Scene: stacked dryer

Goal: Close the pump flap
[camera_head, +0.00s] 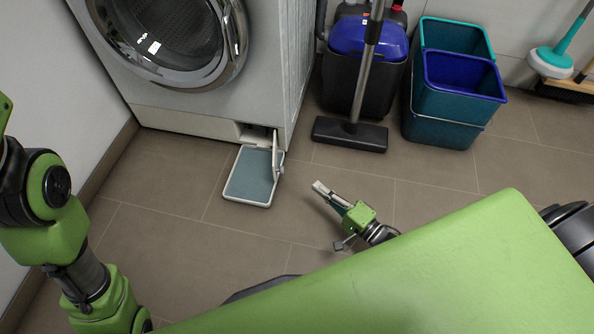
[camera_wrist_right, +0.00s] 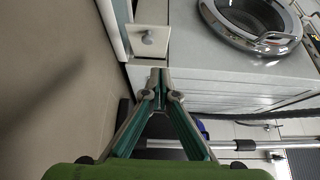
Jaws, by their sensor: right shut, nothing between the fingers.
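The pump flap (camera_head: 277,155) is a small pale panel at the lower right corner of the front-loading machine (camera_head: 215,122). It stands open, sticking out from the dark opening (camera_head: 255,133) in the base strip. In the right wrist view the flap (camera_wrist_right: 150,41) shows as a whitish panel with a round grey knob, beyond the fingertips. My right gripper (camera_head: 319,187) is shut and empty, low over the floor to the right of the flap and apart from it. Its fingertips (camera_wrist_right: 158,72) meet in the wrist view. My left arm shows at the left, but its gripper is out of view.
A shallow tray with a white rim (camera_head: 246,204) and grey-blue inside lies on the floor below the flap. A floor tool with a pole (camera_head: 350,134), a dark bin with a blue lid (camera_head: 368,38) and teal buckets (camera_head: 440,128) stand to the right. Floor between gripper and tray is clear.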

